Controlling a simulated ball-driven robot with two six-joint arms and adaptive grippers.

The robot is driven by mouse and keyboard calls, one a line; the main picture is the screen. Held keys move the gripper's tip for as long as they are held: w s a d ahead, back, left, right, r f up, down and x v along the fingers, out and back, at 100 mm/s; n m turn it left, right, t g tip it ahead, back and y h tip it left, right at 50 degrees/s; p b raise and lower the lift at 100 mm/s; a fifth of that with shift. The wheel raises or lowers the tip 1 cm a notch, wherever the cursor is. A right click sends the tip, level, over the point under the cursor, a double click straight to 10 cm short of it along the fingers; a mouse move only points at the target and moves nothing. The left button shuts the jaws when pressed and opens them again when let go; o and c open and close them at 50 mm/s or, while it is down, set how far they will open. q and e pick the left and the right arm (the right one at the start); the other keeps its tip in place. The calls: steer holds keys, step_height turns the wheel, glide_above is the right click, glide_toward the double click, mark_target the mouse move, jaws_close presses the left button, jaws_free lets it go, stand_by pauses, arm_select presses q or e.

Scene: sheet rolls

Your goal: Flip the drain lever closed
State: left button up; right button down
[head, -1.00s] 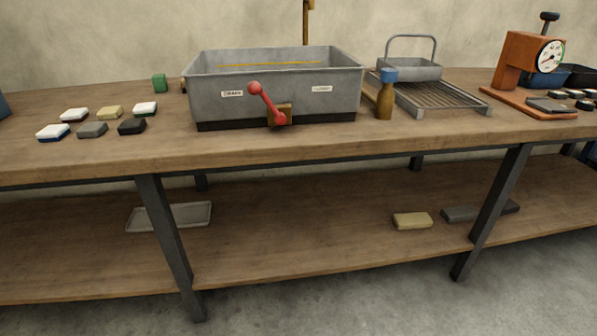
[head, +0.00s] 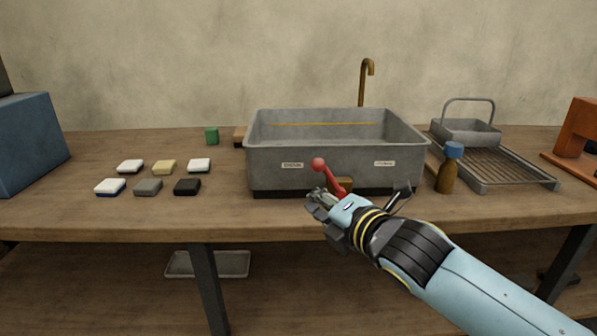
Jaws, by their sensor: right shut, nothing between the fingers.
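The red drain lever (head: 328,176) is on the front of the grey metal basin (head: 270,160), with its ball knob up and to the left, beside the left label. My right gripper (head: 314,199) is shut and empty. It appears in front of and just below the lever's knob; I cannot tell whether it touches the lever. My left gripper is out of view.
Several small blocks (head: 148,187) lie on the bench left of the basin. A brown bottle with a blue cap (head: 447,170) and a wire rack (head: 500,160) stand to the right. A blue box (head: 25,145) is at far left. The bench front (head: 100,232) is clear.

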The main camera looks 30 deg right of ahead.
mark_target(332, 180)
steer(key=shift+f, duration=0.1)
steer(key=shift+w, duration=0.1)
steer(key=x, duration=0.9)
steer(key=shift+w+d+f+b, duration=0.1)
steer(key=shift+w+b, duration=0.15)
steer(key=shift+b, duration=0.15)
steer(key=d, duration=0.1)
steer(key=d+r, duration=0.1)
steer(key=s+d, duration=0.1)
steer(key=shift+d+r+p, duration=0.15)
steer(key=shift+r+p, duration=0.15)
steer(key=shift+p, duration=0.1)
